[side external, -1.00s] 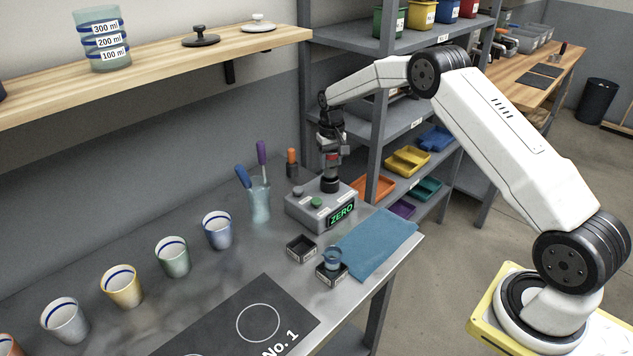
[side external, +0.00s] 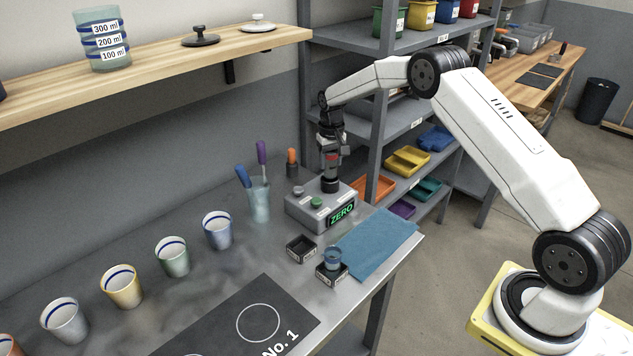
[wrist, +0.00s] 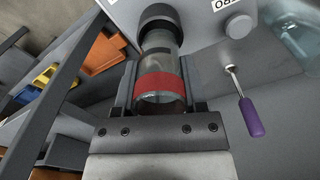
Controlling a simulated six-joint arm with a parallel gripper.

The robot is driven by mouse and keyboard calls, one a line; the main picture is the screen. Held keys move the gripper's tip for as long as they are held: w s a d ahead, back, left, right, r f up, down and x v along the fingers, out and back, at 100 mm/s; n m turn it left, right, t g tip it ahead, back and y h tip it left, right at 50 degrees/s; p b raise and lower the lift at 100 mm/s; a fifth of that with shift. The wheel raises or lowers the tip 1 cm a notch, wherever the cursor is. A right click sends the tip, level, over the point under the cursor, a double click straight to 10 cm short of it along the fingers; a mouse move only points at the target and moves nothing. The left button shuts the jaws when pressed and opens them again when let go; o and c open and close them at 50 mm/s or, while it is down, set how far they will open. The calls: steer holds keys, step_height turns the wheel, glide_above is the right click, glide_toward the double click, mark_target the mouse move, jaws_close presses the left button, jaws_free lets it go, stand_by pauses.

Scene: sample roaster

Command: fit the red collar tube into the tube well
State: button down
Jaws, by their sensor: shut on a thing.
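The red collar tube is a clear glass tube with a red band (wrist: 160,86); it also shows upright in the side view (side external: 331,157). My gripper (wrist: 160,98) is shut on it, with a dark finger on either side near the red band. In the side view my gripper (side external: 331,150) points straight down over the grey device. The tube well is the black ring (side external: 331,185) on top of that device; it also shows in the wrist view (wrist: 161,20). The tube's lower end meets the well's opening; how deep it sits is hard to tell.
The grey device (side external: 305,212) has a green ZERO display and knobs. A glass with blue and purple tools (side external: 259,203) stands left of it. Small black trays (side external: 301,249) and a blue cloth (side external: 376,243) lie in front. Shelving (side external: 375,165) stands close at right.

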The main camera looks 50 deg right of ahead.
mark_target(330, 172)
steer(key=shift+f, duration=2.05)
stand_by(0.5)
steer(key=shift+r, duration=0.7)
steer(key=shift+r, duration=0.35)
steer(key=shift+r, duration=0.3)
steer(key=shift+r, duration=0.3)
steer(key=shift+r, duration=0.1)
steer(key=shift+f, duration=1.7)
stand_by(1.5)
steer(key=shift+c, duration=0.3)
jaws_free()
steer(key=shift+f, duration=0.1)
